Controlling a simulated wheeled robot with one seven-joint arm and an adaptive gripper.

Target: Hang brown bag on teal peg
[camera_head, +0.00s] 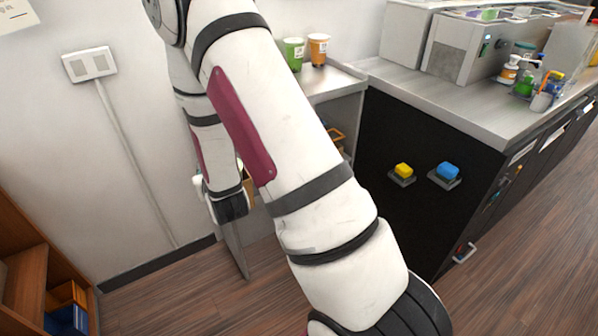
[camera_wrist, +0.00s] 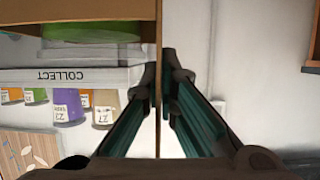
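My gripper (camera_head: 226,207) is at the left of the head view, low beside the end of the shelf unit. In the wrist view its two dark teal fingers (camera_wrist: 163,78) come close together on a thin brown edge, which I take for the brown bag (camera_wrist: 158,30). A small brown patch of it shows right of the gripper in the head view (camera_head: 248,188); my arm hides the rest. A black panel carries a yellow peg (camera_head: 404,170) and a blue peg (camera_head: 448,171). No clearly teal peg shows; part of the panel is behind my arm.
A shelf marked COLLECT (camera_wrist: 70,76) has several coloured cups near it. A green cup (camera_head: 293,53) and an orange cup (camera_head: 318,48) stand on a ledge. A metal counter (camera_head: 440,97) tops the panel. A wooden shelf (camera_head: 28,275) is at lower left.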

